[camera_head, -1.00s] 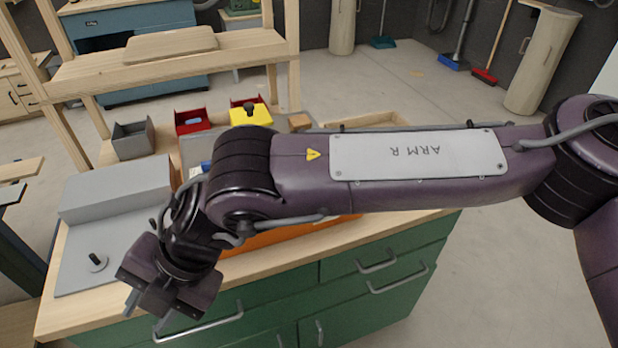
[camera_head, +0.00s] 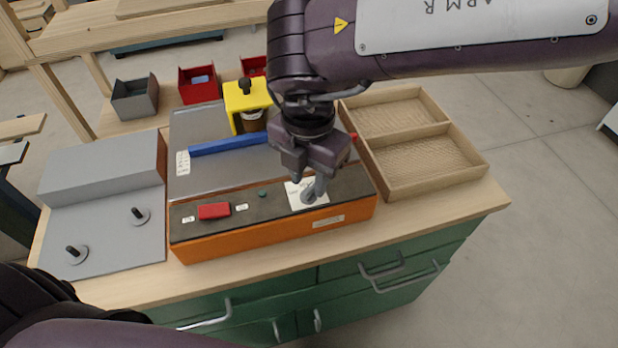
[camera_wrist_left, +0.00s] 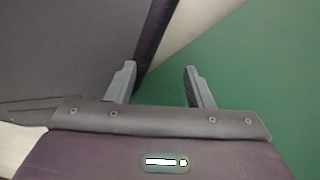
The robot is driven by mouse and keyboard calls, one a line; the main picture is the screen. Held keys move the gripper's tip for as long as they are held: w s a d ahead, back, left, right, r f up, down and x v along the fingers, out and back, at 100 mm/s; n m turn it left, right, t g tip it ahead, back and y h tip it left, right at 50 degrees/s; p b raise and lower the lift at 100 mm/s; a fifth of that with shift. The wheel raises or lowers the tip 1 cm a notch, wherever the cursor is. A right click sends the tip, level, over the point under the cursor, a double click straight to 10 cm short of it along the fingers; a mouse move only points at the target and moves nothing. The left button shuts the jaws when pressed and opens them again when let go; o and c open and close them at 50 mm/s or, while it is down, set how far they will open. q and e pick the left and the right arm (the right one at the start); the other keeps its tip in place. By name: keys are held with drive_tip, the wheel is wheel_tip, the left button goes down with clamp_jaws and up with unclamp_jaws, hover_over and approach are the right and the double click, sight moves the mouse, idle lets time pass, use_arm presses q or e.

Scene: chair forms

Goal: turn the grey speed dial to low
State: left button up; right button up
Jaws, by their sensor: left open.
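The grey speed dial (camera_head: 309,196) sits on a white label plate (camera_head: 294,197) on the dark top of an orange-fronted control box (camera_head: 275,236). My right gripper (camera_head: 314,187) is directly at the dial, pointing down, with its fingers over it and hiding part of it. I cannot tell whether the fingers are shut on the dial. The dial's pointer direction and the label's print are too small or hidden to read. My left gripper (camera_wrist_left: 160,85) is open and empty in the left wrist view, in front of a green surface.
A red switch (camera_head: 213,211) and a small green button (camera_head: 262,194) are left of the dial. A yellow bracket (camera_head: 238,99) and a blue bar (camera_head: 228,144) stand behind. A wooden tray (camera_head: 481,168) is at right, a grey fixture with two pegs (camera_head: 108,225) at left.

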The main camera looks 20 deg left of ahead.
drive_tip(key=shift+w+f, duration=0.1)
drive_tip(key=shift+f, duration=0.5)
drive_tip(key=shift+s+f, duration=0.2)
drive_tip(key=shift+f, duration=0.1)
drive_tip(key=shift+w, duration=0.1)
clamp_jaws()
